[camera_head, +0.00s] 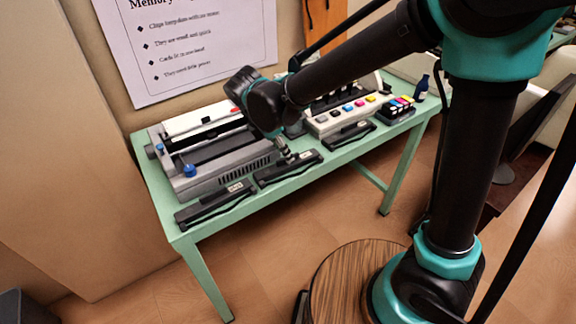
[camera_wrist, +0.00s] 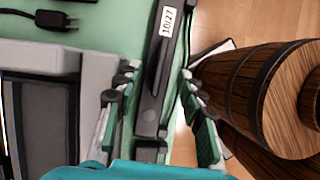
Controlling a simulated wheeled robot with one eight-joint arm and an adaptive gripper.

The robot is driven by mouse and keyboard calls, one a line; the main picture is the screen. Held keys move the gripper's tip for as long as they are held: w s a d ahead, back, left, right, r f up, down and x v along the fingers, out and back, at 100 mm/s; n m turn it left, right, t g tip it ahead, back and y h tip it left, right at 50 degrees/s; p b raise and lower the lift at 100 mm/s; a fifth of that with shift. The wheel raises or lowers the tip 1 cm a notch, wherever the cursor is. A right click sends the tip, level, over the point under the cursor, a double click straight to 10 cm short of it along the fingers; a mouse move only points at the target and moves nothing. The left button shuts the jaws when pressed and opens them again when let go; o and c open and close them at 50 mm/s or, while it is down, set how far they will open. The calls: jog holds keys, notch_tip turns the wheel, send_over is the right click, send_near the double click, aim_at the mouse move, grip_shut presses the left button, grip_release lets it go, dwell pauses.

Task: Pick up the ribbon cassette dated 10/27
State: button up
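The ribbon cassette labelled 10/27 (camera_wrist: 155,85) is a long black case with a white date label. It lies on the green table between my fingers in the wrist view, its labelled end away from my palm. In the head view it appears to be the middle cassette (camera_head: 288,169), partly under my gripper (camera_head: 285,153). My gripper, also in the wrist view (camera_wrist: 159,76), is open, with one finger on each side of the cassette. Contact cannot be told. Other black cassettes lie at the left (camera_head: 215,204) and right (camera_head: 348,134); their labels are too small to read.
A grey printer (camera_head: 207,165) stands just behind the cassettes. A white machine with coloured cartridges (camera_head: 347,108) and a dark bottle (camera_head: 421,86) stand further right. The green table (camera_head: 190,238) has a narrow free front strip. A wooden barrel (camera_wrist: 265,95) stands beyond the front edge.

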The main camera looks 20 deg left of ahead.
jog(key=shift+x, duration=2.6)
jog(key=shift+s+a, duration=0.1)
jog(key=c, duration=0.9)
jog(key=shift+o, duration=0.2)
